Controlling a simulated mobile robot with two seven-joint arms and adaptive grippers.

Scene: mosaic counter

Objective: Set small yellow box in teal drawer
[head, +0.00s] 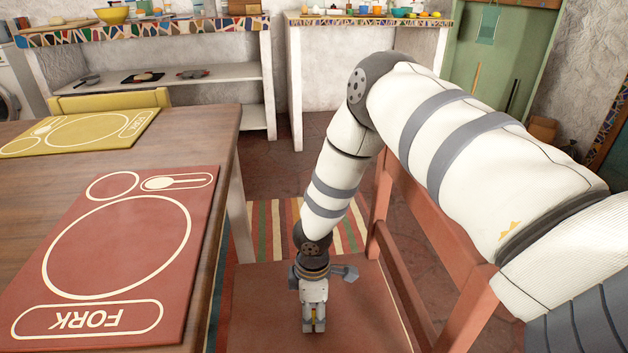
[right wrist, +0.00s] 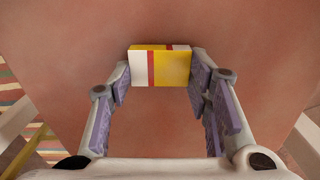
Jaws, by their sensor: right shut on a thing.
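The small yellow box (right wrist: 172,68), with white and red bands, sits between the fingertips of my right gripper (right wrist: 157,84) in the right wrist view. The fingers are shut on its two sides. In the head view my right gripper (head: 313,327) points down at the seat of a red chair, and only a sliver of yellow shows between its fingers. I cannot tell whether the box touches the seat or hangs just above it. My left gripper is not in view. I see no teal drawer that I can make out.
The red chair seat (head: 260,310) lies under my right gripper, with its back frame (head: 430,225) to the right. A wooden table (head: 210,135) with red (head: 195,235) and yellow (head: 95,118) placemats stands left. Mosaic counters (head: 150,30) line the back wall.

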